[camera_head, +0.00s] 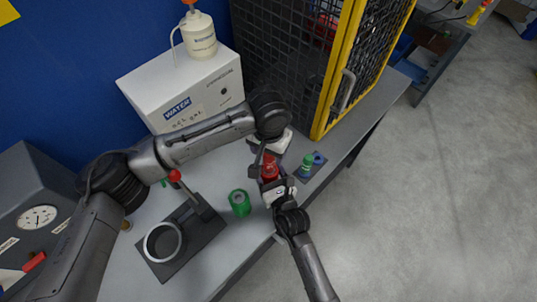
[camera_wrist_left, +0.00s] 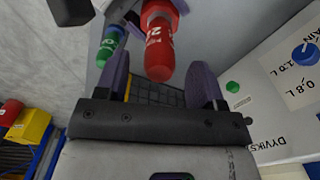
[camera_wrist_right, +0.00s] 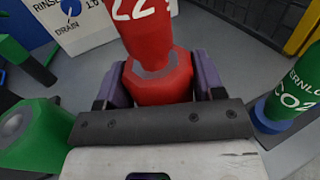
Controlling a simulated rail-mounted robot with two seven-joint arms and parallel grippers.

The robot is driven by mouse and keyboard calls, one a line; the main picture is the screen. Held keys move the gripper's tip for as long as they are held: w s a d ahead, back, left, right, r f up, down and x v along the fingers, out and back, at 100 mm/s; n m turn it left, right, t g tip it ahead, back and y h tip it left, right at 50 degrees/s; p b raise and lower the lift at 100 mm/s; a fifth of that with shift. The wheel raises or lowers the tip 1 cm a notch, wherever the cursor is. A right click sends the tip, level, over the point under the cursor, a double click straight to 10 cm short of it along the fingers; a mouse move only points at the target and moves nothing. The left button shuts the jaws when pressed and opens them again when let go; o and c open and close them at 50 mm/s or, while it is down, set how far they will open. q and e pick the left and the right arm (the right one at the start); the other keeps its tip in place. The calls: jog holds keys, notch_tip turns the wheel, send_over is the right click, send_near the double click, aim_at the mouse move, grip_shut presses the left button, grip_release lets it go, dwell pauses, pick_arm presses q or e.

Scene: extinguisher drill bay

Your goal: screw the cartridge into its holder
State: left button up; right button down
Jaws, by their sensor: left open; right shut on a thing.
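The red cartridge (camera_head: 269,166), marked "22", stands with one end at the grey-rimmed mouth of a red hexagonal holder (camera_wrist_right: 165,85). How deep it sits in the holder cannot be told. My right gripper (camera_wrist_right: 162,85) is shut on the holder, one finger on each side. My left gripper (camera_wrist_left: 163,80) is open, facing the free end of the cartridge (camera_wrist_left: 159,50). That end lies between the lines of its two fingers, and I see no finger touching it. In the head view the left gripper (camera_head: 268,150) partly covers the cartridge.
A green holder (camera_head: 240,203) stands on the bench left of my right gripper. A green CO2 cartridge (camera_head: 307,166) stands to the right, by a blue ring. A black fixture (camera_head: 185,240), a white water box (camera_head: 185,92) and a yellow-framed mesh cage (camera_head: 330,75) surround the bench area.

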pick_arm(q)
notch_tip(320, 180, up, 9)
jog(key=shift+f, duration=0.1)
dwell(0.3)
pick_arm(e)
jog(key=shift+c, duration=0.8)
grip_release()
jog(key=shift+s, duration=0.15)
pick_arm(q)
jog(key=shift+r, duration=0.2)
pick_arm(e)
jog(key=v, duration=1.3)
jog(key=shift+s+d, duration=0.15)
jog(key=shift+s, duration=0.1)
